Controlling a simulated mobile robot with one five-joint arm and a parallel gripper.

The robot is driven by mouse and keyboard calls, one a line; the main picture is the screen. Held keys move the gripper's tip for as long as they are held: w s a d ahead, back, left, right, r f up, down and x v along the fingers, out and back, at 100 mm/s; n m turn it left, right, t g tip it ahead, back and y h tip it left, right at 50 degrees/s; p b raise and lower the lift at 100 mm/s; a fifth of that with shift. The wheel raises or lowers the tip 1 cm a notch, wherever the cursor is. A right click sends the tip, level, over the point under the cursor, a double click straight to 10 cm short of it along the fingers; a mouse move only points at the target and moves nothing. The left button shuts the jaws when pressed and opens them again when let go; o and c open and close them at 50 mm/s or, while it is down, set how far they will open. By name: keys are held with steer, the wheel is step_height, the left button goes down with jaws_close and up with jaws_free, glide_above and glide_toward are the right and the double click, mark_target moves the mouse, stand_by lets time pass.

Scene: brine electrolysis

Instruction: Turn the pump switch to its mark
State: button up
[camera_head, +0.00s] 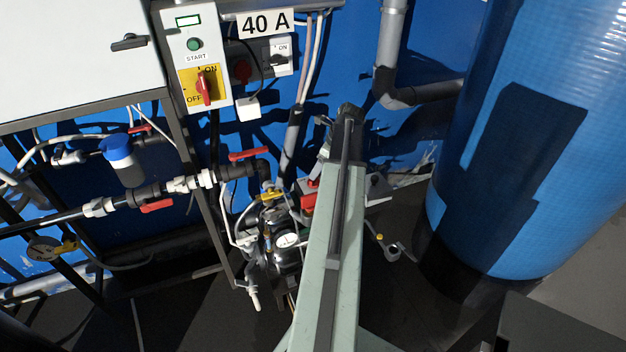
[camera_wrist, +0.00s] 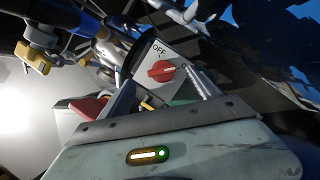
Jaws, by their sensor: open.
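In the wrist view, a red rotary knob (camera_wrist: 161,71) sits on a light plate (camera_wrist: 150,88) lettered OFF above it; I take this for the pump switch. My gripper (camera_wrist: 158,77) is open, with one finger on each side of the knob in this view. I cannot tell whether the fingers touch it. In the head view my arm covers the gripper and most of that area; the pump (camera_head: 285,245) shows left of my arm.
A red-handled switch on yellow (camera_head: 204,88) and a green START button (camera_head: 194,44) are on the panel. Pipes with red valve handles (camera_head: 249,154) run at left. A big blue tank (camera_head: 545,130) stands at right. A red part (camera_wrist: 88,107) is left of my fingers.

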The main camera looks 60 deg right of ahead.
steer(key=b+x, duration=0.1)
steer(key=x, duration=0.1)
steer(key=b+x, duration=0.4)
steer(key=shift+s+d+f, duration=0.15)
steer(key=shift+s+f, duration=0.05)
steer(key=shift+f, duration=0.1)
steer(key=shift+w+f+b, duration=0.25)
steer(key=shift+f+b, duration=0.05)
steer(key=shift+b, duration=0.2)
steer(key=shift+r, duration=0.1)
steer(key=c, duration=1.4)
